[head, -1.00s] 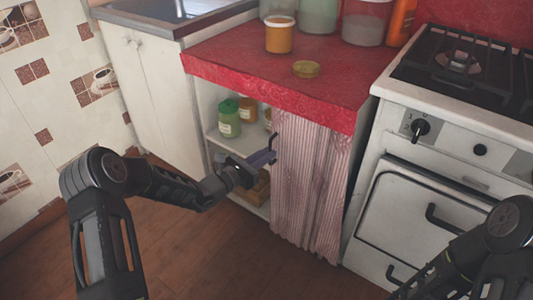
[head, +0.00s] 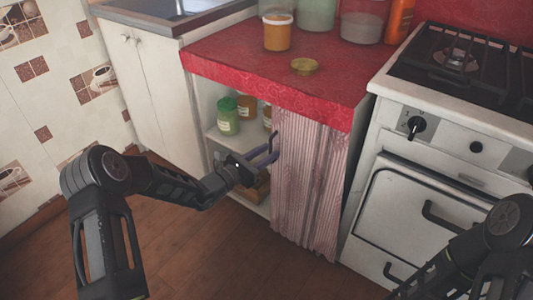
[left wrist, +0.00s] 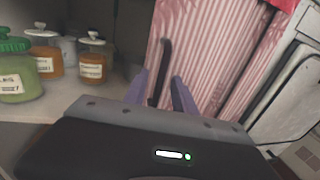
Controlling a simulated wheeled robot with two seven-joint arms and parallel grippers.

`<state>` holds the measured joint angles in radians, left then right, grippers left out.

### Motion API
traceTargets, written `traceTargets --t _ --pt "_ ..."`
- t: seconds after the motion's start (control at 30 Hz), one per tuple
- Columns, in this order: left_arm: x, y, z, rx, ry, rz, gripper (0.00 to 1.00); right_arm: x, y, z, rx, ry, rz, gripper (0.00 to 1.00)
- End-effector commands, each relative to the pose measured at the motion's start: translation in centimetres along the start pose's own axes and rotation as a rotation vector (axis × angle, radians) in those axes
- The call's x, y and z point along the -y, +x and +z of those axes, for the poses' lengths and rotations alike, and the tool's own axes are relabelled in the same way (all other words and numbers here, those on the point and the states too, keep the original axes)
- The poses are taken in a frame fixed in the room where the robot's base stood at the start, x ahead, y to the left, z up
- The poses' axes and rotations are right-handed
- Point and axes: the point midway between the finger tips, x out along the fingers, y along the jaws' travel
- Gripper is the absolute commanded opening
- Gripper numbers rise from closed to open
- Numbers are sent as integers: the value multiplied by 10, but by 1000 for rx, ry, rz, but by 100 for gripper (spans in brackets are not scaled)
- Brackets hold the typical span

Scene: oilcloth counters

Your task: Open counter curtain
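The pink striped curtain (head: 308,190) hangs bunched under the right part of the red-covered counter. The left part of the opening is uncovered and shows shelves. A dark hooked bar (left wrist: 164,65) stands at the curtain's left edge. My left gripper (head: 268,153) is at that edge, in front of the shelves. In the left wrist view its two purple fingers (left wrist: 160,86) are apart, with the bar showing between them. I cannot tell whether they touch it. My right arm shows at the lower right; its gripper is out of view.
Jars, one with a green lid (head: 228,118), stand on the shelf (head: 222,143) behind my left gripper. The white stove (head: 400,205) is close to the curtain's right. A white cupboard (head: 160,90) is at the left. The wooden floor (head: 210,255) in front is clear.

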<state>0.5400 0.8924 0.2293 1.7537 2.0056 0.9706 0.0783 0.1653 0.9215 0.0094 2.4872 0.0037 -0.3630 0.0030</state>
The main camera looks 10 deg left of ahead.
Motion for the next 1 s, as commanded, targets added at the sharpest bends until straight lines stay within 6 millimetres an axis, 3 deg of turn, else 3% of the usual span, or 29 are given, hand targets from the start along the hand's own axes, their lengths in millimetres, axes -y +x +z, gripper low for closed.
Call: traceTargets --t 0.17,0.6,1.0 --pt "-1 -11 1 0 0 1 32 2 -4 0 1 -1 -1 36" --pt "0 -74 1 -1 -1 1 32 10 -17 5 12 -7 -6 36" --pt "0 -78 0 0 0 0 32 10 -17 5 13 -8 -6 36"
